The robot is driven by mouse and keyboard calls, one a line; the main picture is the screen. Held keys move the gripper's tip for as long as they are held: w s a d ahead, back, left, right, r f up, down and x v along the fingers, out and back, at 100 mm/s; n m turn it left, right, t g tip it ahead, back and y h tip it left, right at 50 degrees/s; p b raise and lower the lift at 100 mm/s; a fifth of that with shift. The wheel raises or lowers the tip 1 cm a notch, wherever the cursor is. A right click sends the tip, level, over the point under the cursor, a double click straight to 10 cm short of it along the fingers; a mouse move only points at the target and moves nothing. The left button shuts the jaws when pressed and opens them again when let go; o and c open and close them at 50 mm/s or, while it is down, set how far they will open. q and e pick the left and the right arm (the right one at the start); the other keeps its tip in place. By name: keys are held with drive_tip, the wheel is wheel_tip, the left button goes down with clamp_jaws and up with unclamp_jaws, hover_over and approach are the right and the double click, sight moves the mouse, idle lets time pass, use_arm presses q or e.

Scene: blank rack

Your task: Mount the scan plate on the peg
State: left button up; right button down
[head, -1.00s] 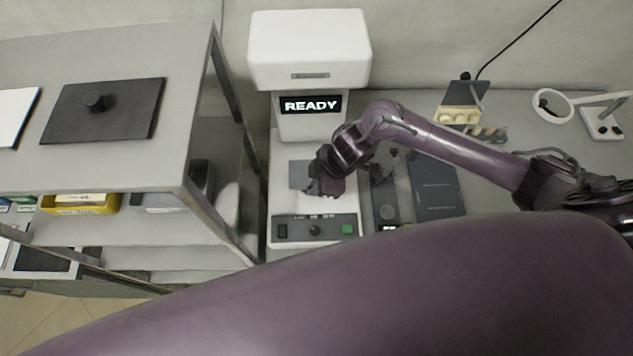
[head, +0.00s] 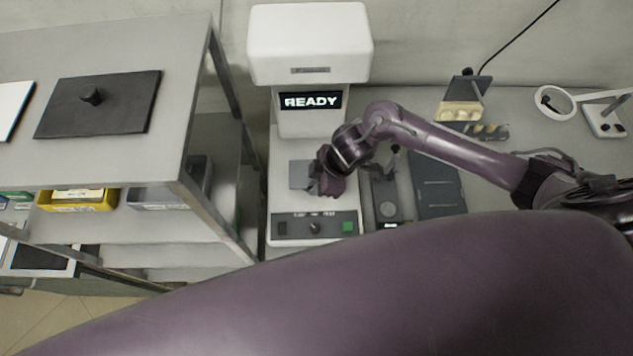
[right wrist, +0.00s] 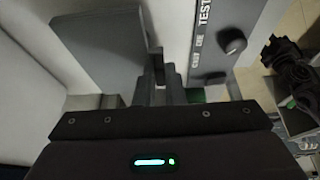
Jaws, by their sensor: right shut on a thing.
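A thin grey plate (head: 299,174), which I take to be the scan plate, stands over the bed of the white machine. My right gripper (head: 322,182) is at the plate's right side and is shut on it. In the right wrist view the plate (right wrist: 105,45) extends up and left from the fingers (right wrist: 160,85), tilted in the picture. The fingers grip a narrow upright part at its edge. I cannot make out the peg; the plate or my gripper may hide it. My left gripper cannot be identified in the head view.
The white machine (head: 309,45) shows READY on its display (head: 310,101); its button panel (head: 316,226) is in front. A metal shelf (head: 130,175) with a black knobbed plate (head: 110,118) stands close on the left. A dark tray (head: 437,185) lies to the right.

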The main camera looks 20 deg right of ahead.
drive_tip(key=shift+f, duration=0.15)
drive_tip(key=c, duration=1.4)
unclamp_jaws()
drive_tip(key=shift+c, duration=0.2)
drive_tip(key=v, duration=0.7)
drive_tip(key=shift+r+b, duration=0.35)
drive_tip(key=shift+b, duration=0.1)
drive_tip(key=shift+d, duration=0.1)
drive_tip(key=shift+s, duration=0.15)
